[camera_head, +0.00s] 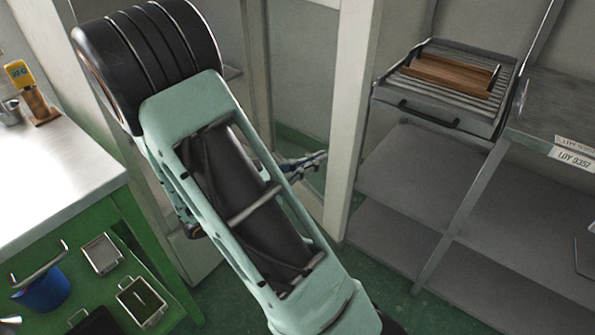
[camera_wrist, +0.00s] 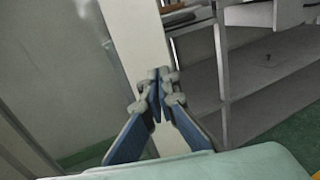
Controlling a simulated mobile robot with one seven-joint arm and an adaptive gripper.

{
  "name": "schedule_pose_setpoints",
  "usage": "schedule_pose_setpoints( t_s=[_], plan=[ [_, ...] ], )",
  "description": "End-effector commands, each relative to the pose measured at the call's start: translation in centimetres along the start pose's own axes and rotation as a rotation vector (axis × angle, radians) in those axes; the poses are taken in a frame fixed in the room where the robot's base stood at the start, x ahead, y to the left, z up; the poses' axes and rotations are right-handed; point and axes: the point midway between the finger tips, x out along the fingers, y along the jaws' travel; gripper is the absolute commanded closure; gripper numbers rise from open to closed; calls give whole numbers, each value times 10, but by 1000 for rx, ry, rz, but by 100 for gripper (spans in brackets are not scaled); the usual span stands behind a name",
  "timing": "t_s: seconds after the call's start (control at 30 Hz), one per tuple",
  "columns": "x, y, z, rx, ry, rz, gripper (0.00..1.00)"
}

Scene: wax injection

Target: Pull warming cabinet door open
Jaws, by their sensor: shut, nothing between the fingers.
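The warming cabinet appears to be the pale-framed unit behind my arm, with a clear panel (camera_head: 300,75) beside a broad white upright (camera_head: 352,105). In the wrist view the panel (camera_wrist: 55,75) fills the left, and the upright (camera_wrist: 132,45) stands behind the fingertips. I cannot tell which part is the door's edge or how far it stands open; no handle shows clearly. My gripper (camera_head: 318,157) is at the panel, just left of the upright. In the wrist view my gripper (camera_wrist: 157,85) has its blue fingers together, empty. Whether it touches the cabinet is unclear. My arm hides much of the cabinet.
A steel-topped green bench (camera_head: 60,165) stands at left, with a blue bucket (camera_head: 42,288) and small trays below. At right, a grey shelf unit (camera_head: 415,185) holds a ribbed tray (camera_head: 440,115) with wooden pieces. Some green floor (camera_head: 385,290) is clear between them.

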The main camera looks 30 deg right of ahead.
Motion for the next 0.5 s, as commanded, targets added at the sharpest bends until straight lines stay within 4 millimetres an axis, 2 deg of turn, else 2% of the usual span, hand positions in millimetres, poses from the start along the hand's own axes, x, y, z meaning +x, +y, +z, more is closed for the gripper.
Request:
schedule_pose_setpoints(
  t_s=[0.03, 0.2, 0.33, 0.5],
  plan=[
    [12, -1, -2, 1, -1, -4, 100],
    [40, -1, -2, 1, 0, -4, 100],
    [53, 0, -2, 0, 0, -2, 100],
    [59, 0, 0, -1, 0, 0, 100]
  ],
)
